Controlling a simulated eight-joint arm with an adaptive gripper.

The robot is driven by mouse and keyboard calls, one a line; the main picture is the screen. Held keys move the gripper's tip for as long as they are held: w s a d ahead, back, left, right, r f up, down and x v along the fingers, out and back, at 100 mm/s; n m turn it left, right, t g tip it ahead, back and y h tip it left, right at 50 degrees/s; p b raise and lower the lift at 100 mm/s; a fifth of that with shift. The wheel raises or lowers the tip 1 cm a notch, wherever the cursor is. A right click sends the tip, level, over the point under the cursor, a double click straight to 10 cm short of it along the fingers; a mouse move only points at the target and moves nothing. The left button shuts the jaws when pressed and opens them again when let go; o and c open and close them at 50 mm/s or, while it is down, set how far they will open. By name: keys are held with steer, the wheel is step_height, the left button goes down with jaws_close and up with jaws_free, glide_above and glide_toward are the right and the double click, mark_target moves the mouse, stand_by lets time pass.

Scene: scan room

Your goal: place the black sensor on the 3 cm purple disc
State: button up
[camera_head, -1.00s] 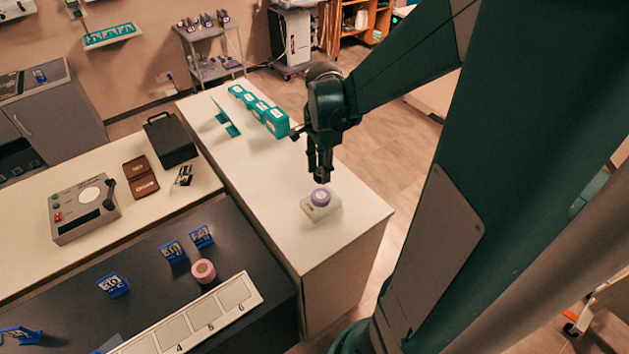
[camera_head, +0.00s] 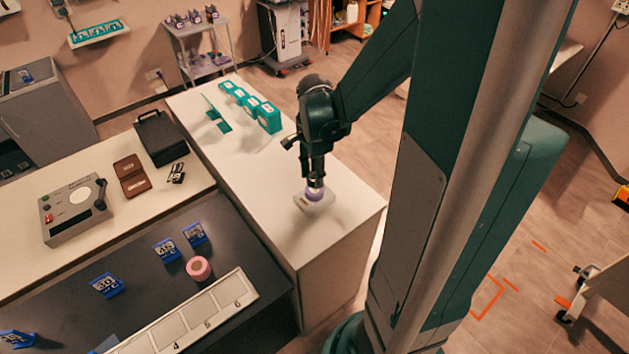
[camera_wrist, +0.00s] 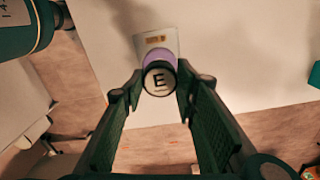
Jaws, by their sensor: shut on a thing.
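My gripper (camera_head: 315,182) points down over the white counter. In the wrist view its fingers (camera_wrist: 159,82) are closed around a round black-rimmed piece, the black sensor (camera_wrist: 159,79), with a white top marked "E". The purple disc (camera_head: 314,195) sits on a small pale block (camera_head: 302,204) near the counter's front end. In the wrist view the purple disc (camera_wrist: 160,57) shows just beyond the sensor, partly hidden by it. The sensor is over or on the disc; I cannot tell whether they touch. The sensor is hard to make out in the head view.
Several teal boxes (camera_head: 254,107) stand farther back on the white counter (camera_head: 255,190). A black case (camera_head: 161,139) and a grey device (camera_head: 73,211) are to the left. A pink roll (camera_head: 199,268) and a numbered strip (camera_head: 200,321) lie on the dark bench. The counter around the block is clear.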

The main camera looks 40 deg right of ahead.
steer(key=shift+f, duration=1.45)
steer(key=shift+f, duration=0.2)
steer(key=o, duration=0.9)
steer(key=shift+r, duration=0.25)
steer(key=shift+r+p, duration=0.35)
steer(key=shift+r, duration=5.6)
